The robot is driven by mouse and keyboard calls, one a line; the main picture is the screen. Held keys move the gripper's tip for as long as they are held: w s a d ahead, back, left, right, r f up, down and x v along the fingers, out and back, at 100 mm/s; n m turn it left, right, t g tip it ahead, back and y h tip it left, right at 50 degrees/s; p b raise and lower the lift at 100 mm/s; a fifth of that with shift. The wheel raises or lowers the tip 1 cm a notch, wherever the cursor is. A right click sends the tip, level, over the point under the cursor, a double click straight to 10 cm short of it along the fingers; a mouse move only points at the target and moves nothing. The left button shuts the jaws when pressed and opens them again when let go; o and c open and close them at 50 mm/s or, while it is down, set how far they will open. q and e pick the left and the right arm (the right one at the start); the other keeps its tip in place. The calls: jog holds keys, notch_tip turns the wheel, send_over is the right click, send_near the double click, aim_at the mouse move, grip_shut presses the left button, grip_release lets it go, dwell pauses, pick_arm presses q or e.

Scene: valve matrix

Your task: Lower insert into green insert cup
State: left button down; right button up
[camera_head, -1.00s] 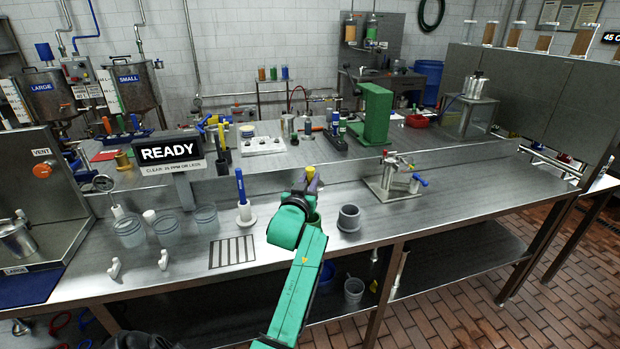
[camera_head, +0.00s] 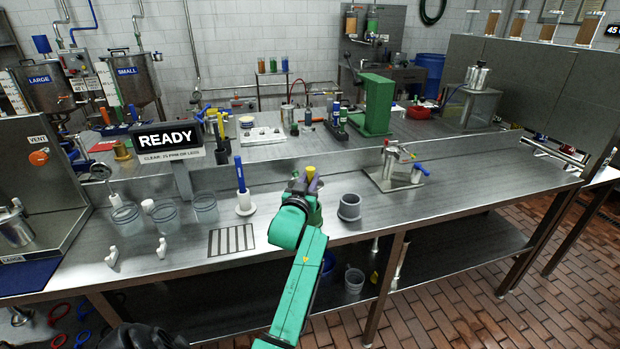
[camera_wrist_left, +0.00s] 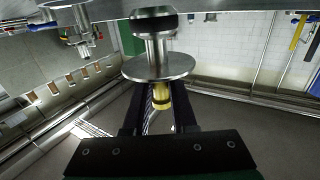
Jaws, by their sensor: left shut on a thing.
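My left gripper (camera_head: 311,186) is shut on the insert, whose yellow top (camera_head: 310,172) shows between the fingers in the head view. In the left wrist view the metal insert (camera_wrist_left: 158,66) has a wide round flange, a stem with a dark band and a yellow part between the dark fingers (camera_wrist_left: 159,112). The green insert cup (camera_head: 318,215) is mostly hidden behind my left gripper and wrist; only a sliver of green shows. I cannot tell whether the insert touches it. My right gripper is not in view.
A grey cup (camera_head: 349,207) stands just right of my gripper. A blue-handled tool in a white holder (camera_head: 244,204) and a slotted plate (camera_head: 232,240) are to the left. A metal valve fixture (camera_head: 392,172) is to the right. The front right bench is clear.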

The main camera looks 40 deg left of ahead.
pick_arm(q)
jog(key=shift+f+b, duration=2.15)
jog(key=shift+f, duration=1.25)
